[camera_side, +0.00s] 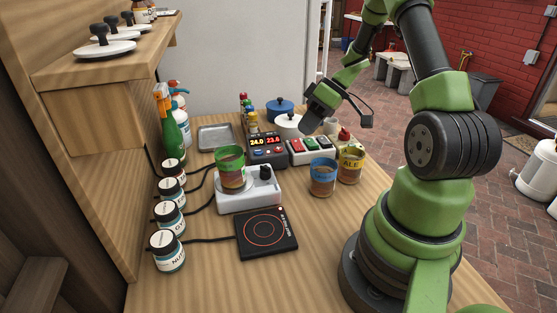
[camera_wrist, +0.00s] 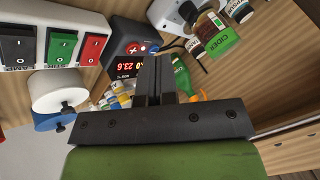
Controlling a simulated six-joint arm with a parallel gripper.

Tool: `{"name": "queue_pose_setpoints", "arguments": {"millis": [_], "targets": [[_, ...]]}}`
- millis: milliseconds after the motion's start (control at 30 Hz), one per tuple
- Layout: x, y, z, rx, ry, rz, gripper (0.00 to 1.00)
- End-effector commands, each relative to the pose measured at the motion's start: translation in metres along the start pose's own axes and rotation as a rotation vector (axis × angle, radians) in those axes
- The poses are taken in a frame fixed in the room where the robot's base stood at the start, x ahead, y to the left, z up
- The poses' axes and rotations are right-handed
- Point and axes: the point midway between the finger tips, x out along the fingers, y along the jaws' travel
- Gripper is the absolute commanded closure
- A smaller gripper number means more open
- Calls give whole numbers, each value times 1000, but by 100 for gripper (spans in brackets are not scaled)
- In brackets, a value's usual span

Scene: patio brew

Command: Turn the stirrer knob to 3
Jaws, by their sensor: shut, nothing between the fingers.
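The stirrer (camera_side: 248,200) is a white box in the middle of the table. Its black knob (camera_side: 265,173) sits on the right of its top; the number it points to is too small to read. A brown-filled cup with a green label (camera_side: 231,172) stands on the stirrer. In the wrist view the stirrer (camera_wrist: 165,14) is at the top, with the knob (camera_wrist: 188,12) beside the cup (camera_wrist: 212,34), labelled CIDER. My gripper (camera_side: 307,124) is in the air behind and right of the stirrer, apart from the knob. Its fingers (camera_wrist: 155,60) are together and empty.
A display controller (camera_side: 268,150) and a switch box (camera_side: 311,150) stand behind the stirrer. Blue-labelled (camera_side: 322,178) and yellow-labelled (camera_side: 350,166) cups stand to its right. A black hotplate (camera_side: 266,234) lies in front. Several jars (camera_side: 167,251) line the left.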

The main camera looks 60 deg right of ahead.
Motion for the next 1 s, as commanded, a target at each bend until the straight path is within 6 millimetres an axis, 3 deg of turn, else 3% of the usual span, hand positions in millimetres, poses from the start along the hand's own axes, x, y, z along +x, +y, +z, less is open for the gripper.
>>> {"name": "queue_pose_setpoints", "arguments": {"millis": [400, 633, 1000], "targets": [[86, -5, 0, 3, -3, -3, 100], [97, -30, -1, 3, 0, 1, 100], [99, -36, -1, 4, 1, 2, 100]]}}
